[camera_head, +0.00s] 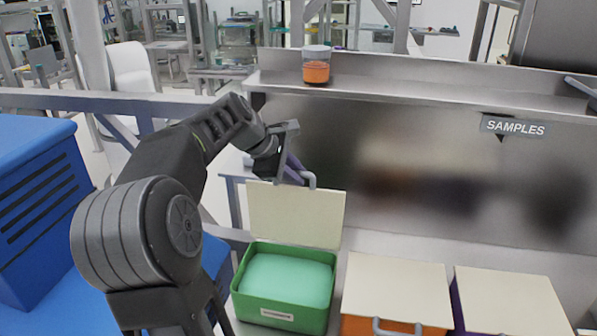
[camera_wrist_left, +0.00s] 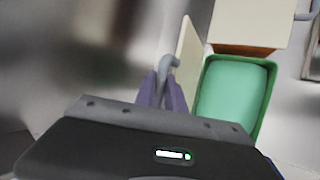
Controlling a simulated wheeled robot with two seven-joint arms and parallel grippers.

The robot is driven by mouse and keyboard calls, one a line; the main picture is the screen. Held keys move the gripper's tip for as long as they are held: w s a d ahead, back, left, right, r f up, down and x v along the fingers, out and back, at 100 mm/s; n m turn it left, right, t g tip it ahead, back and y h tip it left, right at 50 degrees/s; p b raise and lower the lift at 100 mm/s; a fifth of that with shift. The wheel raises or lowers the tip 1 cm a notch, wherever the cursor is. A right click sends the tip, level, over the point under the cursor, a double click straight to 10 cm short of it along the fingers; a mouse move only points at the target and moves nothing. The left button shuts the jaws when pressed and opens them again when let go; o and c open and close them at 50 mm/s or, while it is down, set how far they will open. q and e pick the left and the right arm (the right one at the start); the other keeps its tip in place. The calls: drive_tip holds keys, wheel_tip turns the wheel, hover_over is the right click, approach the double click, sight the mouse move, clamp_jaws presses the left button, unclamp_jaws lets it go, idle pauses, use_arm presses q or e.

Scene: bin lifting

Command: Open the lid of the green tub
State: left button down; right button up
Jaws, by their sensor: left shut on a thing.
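The green tub (camera_head: 285,307) stands at the lower middle of the head view, with pale green contents showing inside. Its cream lid (camera_head: 295,215) is swung up and stands roughly upright at the tub's back edge. My left gripper (camera_head: 305,178) is at the top of the lid, shut on the grey lid handle (camera_head: 312,180). In the left wrist view the purple fingers of my left gripper (camera_wrist_left: 163,88) meet the handle (camera_wrist_left: 170,64). The lid (camera_wrist_left: 187,58) shows edge-on there, beside the open green tub (camera_wrist_left: 268,88). My right gripper is not in view.
An orange tub with a closed cream lid (camera_head: 398,285) stands right of the green one. Another closed tub with a cream lid (camera_head: 510,300) is further right. A jar with orange contents (camera_head: 316,66) stands on the shelf (camera_head: 420,92) behind.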

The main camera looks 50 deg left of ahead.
use_arm(q)
drive_tip(key=shift+f, duration=0.2)
drive_tip(key=c, duration=1.4)
unclamp_jaws()
drive_tip(key=shift+s+d, duration=0.1)
drive_tip(key=b+v, duration=0.1)
drive_tip(key=v, duration=0.7)
drive_tip(key=shift+r, duration=0.25)
